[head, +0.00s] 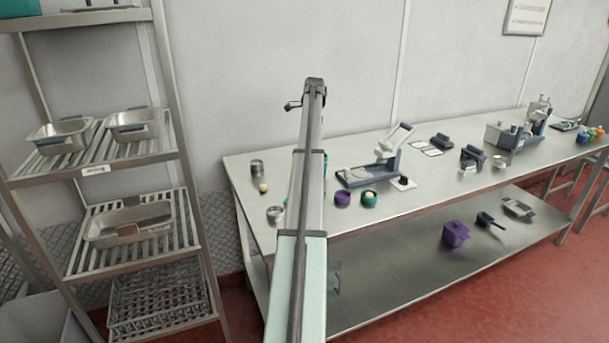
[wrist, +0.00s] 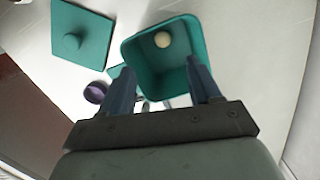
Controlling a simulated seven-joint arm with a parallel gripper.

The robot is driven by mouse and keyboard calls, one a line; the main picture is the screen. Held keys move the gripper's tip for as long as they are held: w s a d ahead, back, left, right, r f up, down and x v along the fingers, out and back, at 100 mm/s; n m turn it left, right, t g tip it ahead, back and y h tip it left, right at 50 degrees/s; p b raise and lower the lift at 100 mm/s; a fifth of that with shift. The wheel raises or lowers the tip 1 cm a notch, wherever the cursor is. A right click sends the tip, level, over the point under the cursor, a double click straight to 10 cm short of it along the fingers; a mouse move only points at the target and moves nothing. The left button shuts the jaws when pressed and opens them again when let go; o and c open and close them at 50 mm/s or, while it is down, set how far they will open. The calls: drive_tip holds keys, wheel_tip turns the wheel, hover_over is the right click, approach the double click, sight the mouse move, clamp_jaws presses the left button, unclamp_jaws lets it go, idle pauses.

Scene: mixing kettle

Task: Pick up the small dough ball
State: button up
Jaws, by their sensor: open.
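A small pale dough ball (wrist: 163,40) shows in the wrist view inside a teal square container (wrist: 140,51), near its far wall. My gripper (wrist: 158,67) is open, with its two blue fingers apart over the near side of the container and nothing between them. The ball is beyond the fingertips, apart from them. In the head view a pale ball (head: 262,187) rests on the steel table in front of a metal can; I cannot tell whether it is another ball. My arm hides the gripper and most of the teal container there.
A teal lid (wrist: 68,22) with a round knob lies beside the container. A purple round container (head: 342,198) and a green one (head: 369,198) stand right of my arm. A metal can (head: 257,168) and metal bowl (head: 275,214) stand left. A press-like device (head: 385,155) is farther right.

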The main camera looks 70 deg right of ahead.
drive_tip(key=f, duration=0.7)
drive_tip(key=shift+w+a+f, duration=0.25)
drive_tip(key=shift+w+a, duration=0.05)
drive_tip(key=shift+w, duration=0.05)
drive_tip(key=shift+w+d+f, duration=0.1)
drive_tip(key=shift+f, duration=1.3)
drive_tip(key=shift+w+d+f, duration=0.1)
drive_tip(key=shift+f, duration=1.3)
drive_tip(key=c, duration=1.1)
drive_tip(key=shift+r, duration=0.15)
